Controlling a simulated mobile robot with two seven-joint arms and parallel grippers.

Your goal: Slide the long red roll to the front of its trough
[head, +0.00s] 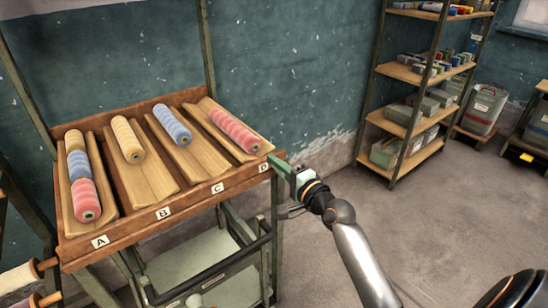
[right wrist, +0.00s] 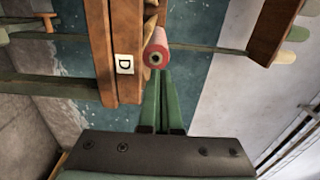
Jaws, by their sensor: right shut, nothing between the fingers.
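The long red roll (head: 232,127) lies in trough D (head: 262,148), the rightmost sloping trough of the rack. Its front end is close to the trough's front end, with a little bare wood in front of it. In the right wrist view the roll's round end with its dark core (right wrist: 156,57) faces me, just beyond the fingertips. My right gripper (head: 278,160) is at the front right corner of the rack, beside label D. Its green fingers (right wrist: 163,78) are shut with nothing between them. I cannot tell whether they touch the roll. My left gripper is not in view.
Trough A holds yellow, blue and short red (head: 84,200) rolls. Trough B has a yellow roll (head: 127,140), trough C a blue roll (head: 172,125). The wooden front rail (head: 190,200) carries the labels. A shelf unit (head: 415,75) stands at right; the floor before it is clear.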

